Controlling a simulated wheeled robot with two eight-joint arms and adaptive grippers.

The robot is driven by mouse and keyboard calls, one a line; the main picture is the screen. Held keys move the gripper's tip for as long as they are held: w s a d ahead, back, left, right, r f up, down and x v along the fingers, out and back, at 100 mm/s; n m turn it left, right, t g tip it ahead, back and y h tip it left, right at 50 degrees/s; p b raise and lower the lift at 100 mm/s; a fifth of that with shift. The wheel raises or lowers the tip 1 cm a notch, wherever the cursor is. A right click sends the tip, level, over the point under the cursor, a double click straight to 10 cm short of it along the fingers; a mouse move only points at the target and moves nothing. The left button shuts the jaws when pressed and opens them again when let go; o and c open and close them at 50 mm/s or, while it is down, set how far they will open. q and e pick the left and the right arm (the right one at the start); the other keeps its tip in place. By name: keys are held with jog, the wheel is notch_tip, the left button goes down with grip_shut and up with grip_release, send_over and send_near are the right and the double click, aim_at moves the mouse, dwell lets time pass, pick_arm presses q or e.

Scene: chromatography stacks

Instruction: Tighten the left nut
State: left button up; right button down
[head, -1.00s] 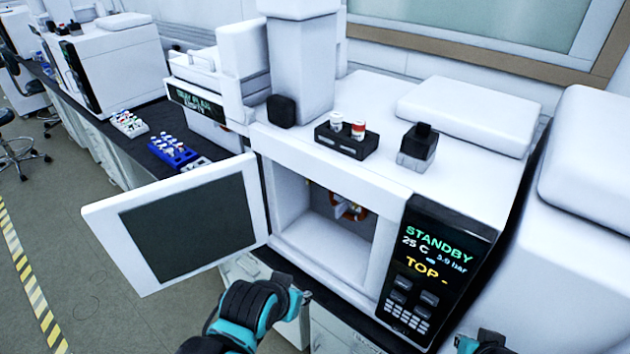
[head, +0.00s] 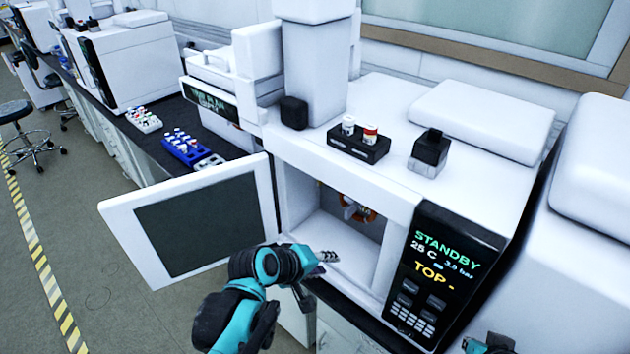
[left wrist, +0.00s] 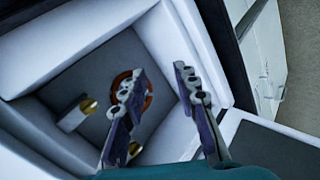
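My left gripper (head: 326,258) is at the mouth of the open oven, just in front of its lower left edge. In the left wrist view its two fingers (left wrist: 160,88) are apart with nothing between them. Beyond them, two brass nuts show inside the oven: one (left wrist: 88,106) at the end of a pale block, the other (left wrist: 134,150) partly behind a finger. A copper-coloured coil (left wrist: 148,100) shows behind the fingers. I cannot tell which nut is the left one. In the head view the coil (head: 358,211) is in shadow. My right gripper's fingers are not visible.
The oven door (head: 107,215) stands swung open to the left of the opening. The control panel (head: 440,265) on the right reads STANDBY, 25 C and TOP. A black vial holder (head: 358,147) and a small block (head: 429,153) stand on top. The oven floor (head: 335,240) looks clear.

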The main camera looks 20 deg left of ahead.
pick_arm(q)
jog(key=w+a+r+n+t+h+p, duration=0.1)
jog(key=w+a+r+n+t, duration=0.4)
jog(key=n, duration=0.6)
jog(key=w+a+r+n+t+h+p, duration=0.15)
jog(key=w+a+n+t, duration=0.4)
jog(key=n, duration=0.55)
jog(key=w+g+b, duration=0.1)
jog(key=w, duration=0.7)
jog(key=shift+d+r+g, duration=0.15)
jog(key=shift+d+g, duration=0.2)
jog(key=shift+d, duration=0.05)
grip_shut()
